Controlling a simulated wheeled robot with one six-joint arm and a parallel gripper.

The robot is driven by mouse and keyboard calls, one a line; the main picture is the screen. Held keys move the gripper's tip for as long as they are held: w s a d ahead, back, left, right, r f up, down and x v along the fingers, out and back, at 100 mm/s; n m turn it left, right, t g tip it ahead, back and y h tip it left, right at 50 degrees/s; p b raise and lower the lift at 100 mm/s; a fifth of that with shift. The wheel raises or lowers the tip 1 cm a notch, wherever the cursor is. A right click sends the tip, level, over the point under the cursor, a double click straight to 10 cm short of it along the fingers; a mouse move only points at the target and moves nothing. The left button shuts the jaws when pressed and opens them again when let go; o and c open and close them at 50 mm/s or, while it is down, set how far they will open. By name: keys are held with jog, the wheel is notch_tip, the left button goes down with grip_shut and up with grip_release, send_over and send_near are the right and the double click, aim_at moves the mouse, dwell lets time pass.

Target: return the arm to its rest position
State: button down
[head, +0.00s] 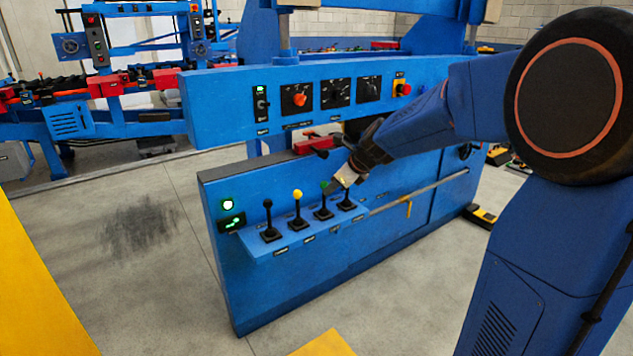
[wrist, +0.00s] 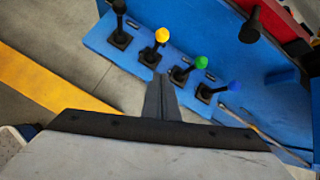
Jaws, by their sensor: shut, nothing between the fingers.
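My gripper (head: 335,187) is shut and empty, at the end of my blue arm. In the head view it is in front of the right part of the lever shelf, close to the green-knobbed lever (head: 324,203) and the rightmost lever (head: 347,200). In the wrist view the closed fingers (wrist: 161,98) point toward the row of levers, between the yellow-knobbed lever (wrist: 156,46) and the green-knobbed lever (wrist: 188,69). I cannot tell whether the fingers touch a lever.
The blue machine (head: 290,270) carries a black-knobbed lever (head: 268,220) at left and a blue-knobbed lever (wrist: 220,91) at right. Above is a panel (head: 225,105) with knobs and a red button (head: 405,89). Open floor (head: 140,260) lies left.

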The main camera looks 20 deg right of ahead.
jog(key=s+d+f+n+g+h, duration=0.1)
jog(key=s+f+n+g+h, duration=0.1)
jog(key=s+n, duration=2.5)
jog(key=s+h, duration=0.1)
jog(key=s, duration=1.1)
jog(key=shift+s+d+h, duration=0.25)
jog(key=shift+d+h, duration=0.05)
jog(key=shift+d, duration=0.05)
